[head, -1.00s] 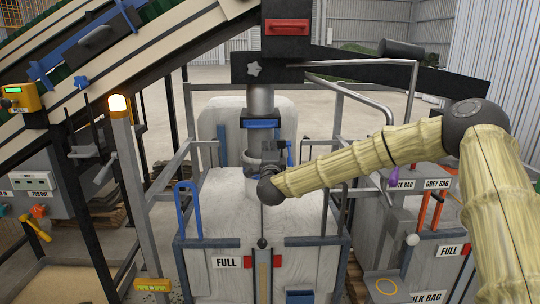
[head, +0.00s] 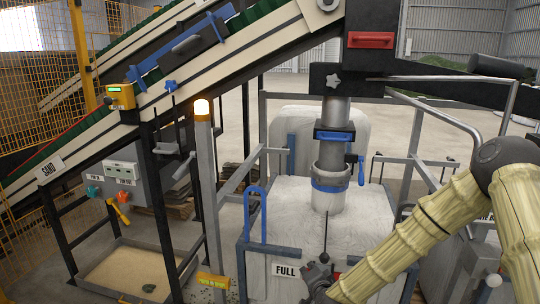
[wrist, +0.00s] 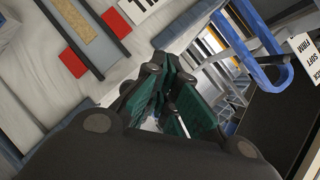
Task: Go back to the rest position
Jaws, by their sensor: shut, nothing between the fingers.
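My gripper (wrist: 168,100) is shut in the wrist view, with its dark green finger pads together and nothing between them. In the head view my arm comes in from the right and bends down. Its end (head: 318,277) is low in front of the big white bag and its frame, near the FULL sign (head: 286,270). The fingers are too small and hidden to make out there. In the wrist view a blue bent handle (wrist: 262,50) lies right of the fingers, apart from them.
The white bag (head: 375,222) stands under a grey filling spout (head: 330,150) with a blue clamp. A post with a lit orange lamp (head: 202,108) and a blue hoop handle (head: 254,215) stand left. A sloping conveyor (head: 110,125) and a sand tray (head: 125,268) lie farther left.

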